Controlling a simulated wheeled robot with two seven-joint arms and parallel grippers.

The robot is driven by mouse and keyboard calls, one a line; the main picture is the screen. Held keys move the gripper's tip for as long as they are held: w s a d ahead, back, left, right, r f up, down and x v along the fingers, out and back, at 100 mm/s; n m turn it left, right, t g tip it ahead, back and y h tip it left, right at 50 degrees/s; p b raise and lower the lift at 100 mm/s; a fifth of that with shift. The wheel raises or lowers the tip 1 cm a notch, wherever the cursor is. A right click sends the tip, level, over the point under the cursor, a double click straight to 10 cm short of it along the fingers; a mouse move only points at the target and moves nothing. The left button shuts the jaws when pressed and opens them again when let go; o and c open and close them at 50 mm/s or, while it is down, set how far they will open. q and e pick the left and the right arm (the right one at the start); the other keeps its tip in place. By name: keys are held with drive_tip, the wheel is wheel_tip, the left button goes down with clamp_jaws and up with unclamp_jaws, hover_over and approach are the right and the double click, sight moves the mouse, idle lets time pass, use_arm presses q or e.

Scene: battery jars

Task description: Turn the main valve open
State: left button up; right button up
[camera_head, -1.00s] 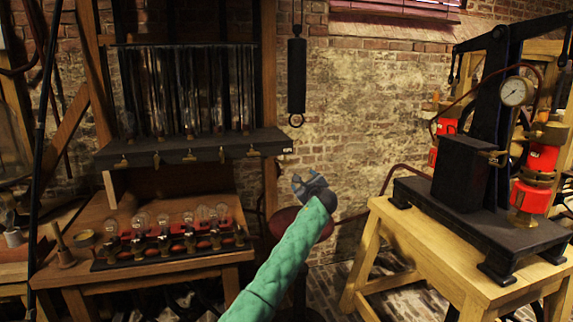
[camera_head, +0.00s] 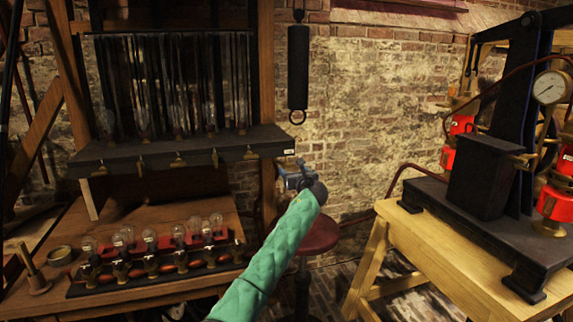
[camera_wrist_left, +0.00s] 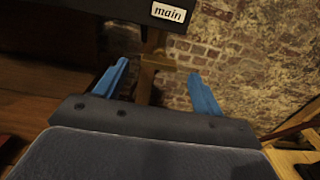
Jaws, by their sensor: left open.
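A white label reading "main" (camera_wrist_left: 168,12) is on the front of a black shelf, near the top of the left wrist view. In the head view the label (camera_head: 289,152) is at the shelf's right end. My left gripper (camera_head: 293,174) is open and empty, just below the shelf's right end. It hides the valve in the head view.
The black shelf (camera_head: 190,147) carries several brass taps and glass tubes. A bench with bulbs (camera_head: 150,240) stands below. A red stool (camera_head: 318,237) is behind my arm. A wooden table (camera_head: 440,250) with a black press is at right.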

sight(290, 167)
use_arm(q)
drive_tip(key=shift+x, duration=3.4)
use_arm(e)
drive_tip(key=shift+s+d+r, duration=0.15)
drive_tip(key=shift+d+r, duration=0.25)
drive_tip(key=shift+r, duration=0.05)
use_arm(q)
drive_tip(key=c, duration=1)
use_arm(e)
drive_tip(key=shift+f, duration=0.1)
use_arm(q)
drive_tip(key=shift+o, duration=0.2)
drive_tip(key=shift+n, duration=0.6)
drive_tip(key=shift+f+n+b, duration=0.1)
drive_tip(key=shift+n+b, duration=0.7)
drive_tip(key=shift+n, duration=0.3)
drive_tip(key=n+b, duration=0.2)
drive_tip(key=n, duration=0.1)
drive_tip(key=shift+a+n, duration=0.1)
drive_tip(key=shift+n, duration=0.3)
use_arm(e)
drive_tip(key=w+a+f+t, duration=0.1)
drive_tip(key=w+a+f, duration=0.1)
drive_tip(key=f, duration=0.9)
drive_tip(key=shift+a+f+y, duration=0.4)
drive_tip(key=shift+a, duration=0.3)
